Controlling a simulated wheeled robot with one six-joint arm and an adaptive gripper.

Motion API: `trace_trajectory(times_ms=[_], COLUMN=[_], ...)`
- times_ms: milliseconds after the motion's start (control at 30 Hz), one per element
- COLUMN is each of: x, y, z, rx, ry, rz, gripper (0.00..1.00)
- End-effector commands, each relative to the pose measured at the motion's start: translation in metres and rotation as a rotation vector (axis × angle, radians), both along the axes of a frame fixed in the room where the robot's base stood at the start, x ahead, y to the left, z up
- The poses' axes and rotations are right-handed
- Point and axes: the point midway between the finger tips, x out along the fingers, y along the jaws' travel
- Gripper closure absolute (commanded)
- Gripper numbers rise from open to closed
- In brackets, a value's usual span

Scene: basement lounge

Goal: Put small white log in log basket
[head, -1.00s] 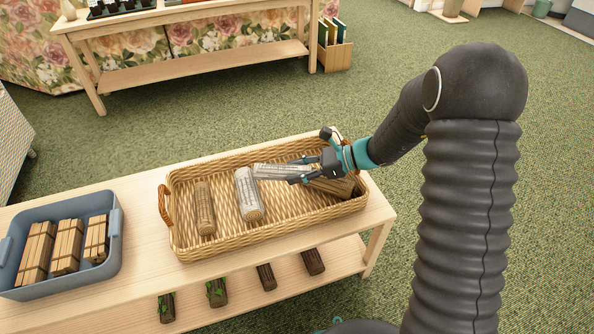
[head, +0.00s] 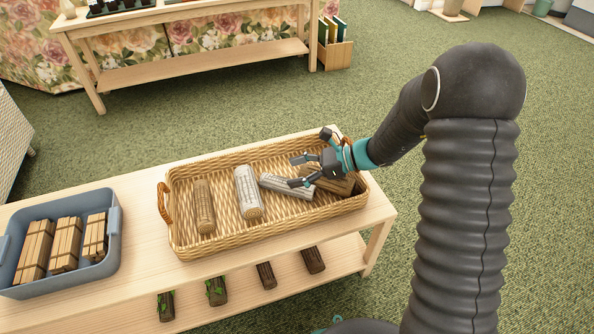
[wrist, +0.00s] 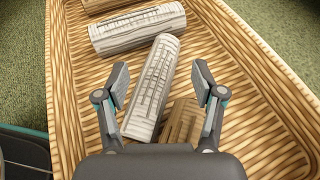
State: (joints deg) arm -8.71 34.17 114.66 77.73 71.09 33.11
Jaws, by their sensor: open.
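The small white log (head: 287,186) lies in the wicker log basket (head: 250,228), and it also shows in the wrist view (wrist: 153,85) between my open fingers. A larger white log (head: 249,192) lies to its left in the basket, also seen in the wrist view (wrist: 138,27). A brown log (head: 204,206) lies at the basket's left end. Another brown log (head: 333,182) is at the right end, partly hidden by my gripper. My gripper (head: 298,171) is open over the basket's right part, with its fingers apart from the small white log's sides in the wrist view (wrist: 162,82).
The basket stands on a light wooden table (head: 150,213). A blue-grey bin (head: 117,240) with wood bundles stands to its left. Several dark logs (head: 218,291) lie on the lower shelf. Another table (head: 205,68) stands behind, with green carpet (head: 180,125) between.

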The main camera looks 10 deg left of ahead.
Motion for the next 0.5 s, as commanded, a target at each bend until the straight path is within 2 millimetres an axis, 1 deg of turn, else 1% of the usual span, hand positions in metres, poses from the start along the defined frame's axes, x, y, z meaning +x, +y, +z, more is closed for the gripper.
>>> trace_trajectory(times_ms=[67, 167, 200, 233, 267, 500], x=[0.0, 0.0, 0.0, 0.001, 0.002, 0.01], y=[0.0, 0.0, 0.0, -0.003, -0.008, -0.053], z=[0.002, 0.01, 0.015, 0.016, 0.016, 0.035], rx=[0.0, 0.0, 0.0, 0.0, 0.0, 0.0], ry=[-0.001, -0.002, -0.003, -0.003, -0.002, -0.003], rz=[0.0, 0.001, 0.0, -0.001, -0.003, -0.004], gripper=[0.32, 0.32, 0.32, 0.32, 0.32, 0.32])
